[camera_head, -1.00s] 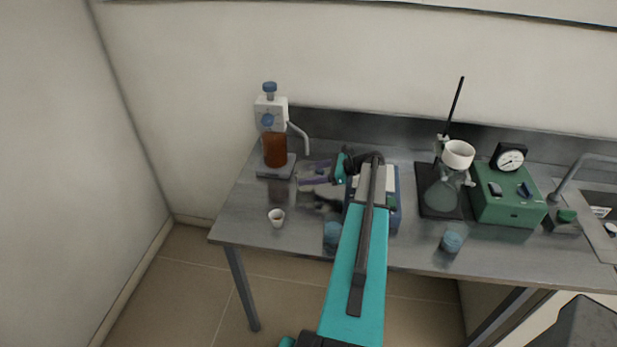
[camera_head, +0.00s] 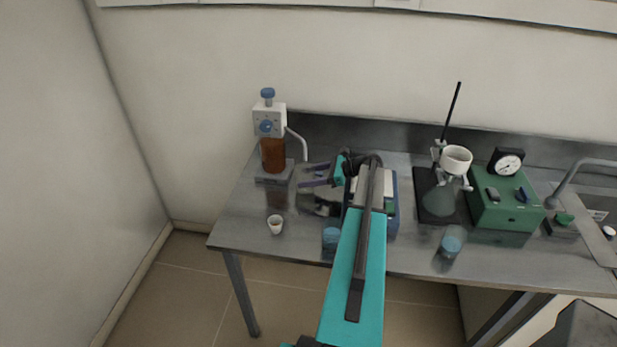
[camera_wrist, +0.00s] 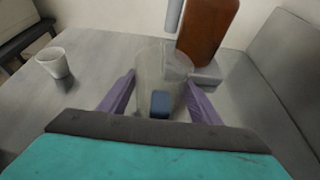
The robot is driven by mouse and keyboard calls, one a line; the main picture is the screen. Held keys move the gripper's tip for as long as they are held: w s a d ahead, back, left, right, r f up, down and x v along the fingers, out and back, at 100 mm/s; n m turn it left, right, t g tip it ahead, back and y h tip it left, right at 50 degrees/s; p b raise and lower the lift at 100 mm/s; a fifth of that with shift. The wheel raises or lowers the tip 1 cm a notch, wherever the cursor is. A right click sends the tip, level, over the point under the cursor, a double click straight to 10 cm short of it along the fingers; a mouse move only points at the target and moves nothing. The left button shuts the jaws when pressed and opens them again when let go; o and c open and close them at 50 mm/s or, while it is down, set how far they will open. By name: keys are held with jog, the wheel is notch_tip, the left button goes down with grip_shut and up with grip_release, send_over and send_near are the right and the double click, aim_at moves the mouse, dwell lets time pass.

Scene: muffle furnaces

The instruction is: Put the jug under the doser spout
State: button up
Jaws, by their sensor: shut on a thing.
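The clear, see-through jug (camera_wrist: 158,75) stands between the two purple fingers of my gripper (camera_wrist: 152,100) in the wrist view, and the gripper is shut on it. A small dark blue patch shows at the jug's near side. The doser, an amber bottle (camera_head: 273,154) with a white and blue head, stands at the table's left back. Its thin spout (camera_head: 304,150) bends down at its right. In the wrist view the spout tip (camera_wrist: 173,16) appears just above the jug's far rim. In the head view my gripper (camera_head: 316,176) is right of the doser; the jug is hard to make out.
A small white cup (camera_head: 275,224) stands at the front left. A blue-topped beaker (camera_head: 331,237) and a blue tray (camera_head: 392,215) lie near my arm. A flask stand (camera_head: 437,200), green box (camera_head: 507,205) and another blue-topped beaker (camera_head: 451,244) are at the right.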

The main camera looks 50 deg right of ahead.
jog(key=shift+f, duration=0.55)
jog(key=o, duration=1.1)
jog(key=shift+o, duration=0.2)
jog(key=shift+s+d+b, duration=0.1)
jog(key=shift+s+b, duration=0.05)
jog(key=shift+b, duration=0.15)
jog(key=b+v, duration=0.4)
jog(key=v, duration=0.9)
jog(key=shift+s+b, duration=0.2)
jog(key=shift+b, duration=0.15)
jog(key=shift+d+r, duration=0.1)
jog(key=shift+d, duration=0.05)
